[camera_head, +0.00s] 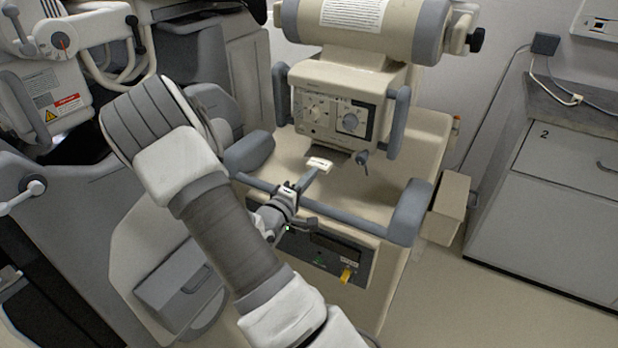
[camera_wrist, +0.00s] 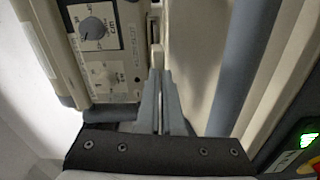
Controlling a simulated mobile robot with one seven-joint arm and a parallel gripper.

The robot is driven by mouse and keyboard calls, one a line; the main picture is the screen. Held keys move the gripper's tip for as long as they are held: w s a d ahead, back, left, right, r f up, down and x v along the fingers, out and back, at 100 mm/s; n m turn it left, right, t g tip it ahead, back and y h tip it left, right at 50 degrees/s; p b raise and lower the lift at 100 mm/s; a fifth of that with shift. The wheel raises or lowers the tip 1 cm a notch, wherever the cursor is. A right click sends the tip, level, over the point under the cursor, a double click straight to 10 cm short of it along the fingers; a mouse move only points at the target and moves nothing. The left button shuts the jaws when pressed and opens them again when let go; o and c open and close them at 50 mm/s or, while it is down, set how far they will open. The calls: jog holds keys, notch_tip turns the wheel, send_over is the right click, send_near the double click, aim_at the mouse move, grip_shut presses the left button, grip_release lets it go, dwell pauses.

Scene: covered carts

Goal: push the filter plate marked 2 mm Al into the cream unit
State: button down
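The cream unit (camera_head: 335,102) stands on the cream cart, with dials on its front; its dialled face (camera_wrist: 100,50) fills the upper left of the wrist view. A filter plate (camera_head: 320,163) with a pale marked end sticks out low from the unit's front; the lettering is too small to read. The plate also shows edge-on in the wrist view (camera_wrist: 155,52). My gripper (camera_head: 314,171) reaches in from the lower left, its fingertips at the plate's pale end. In the wrist view the fingers (camera_wrist: 158,72) are together, with nothing clearly between them; contact with the plate is hard to judge.
A grey lever (camera_head: 363,158) hangs right of the plate. A grey rail (camera_head: 345,213) crosses the cart's front below my gripper, with padded ends. A grey cabinet (camera_head: 560,190) stands at the right. The cart top around the plate is mostly clear.

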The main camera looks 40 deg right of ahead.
aim_at(327, 155)
jog(key=shift+x, duration=2)
jog(key=shift+s+a, duration=0.1)
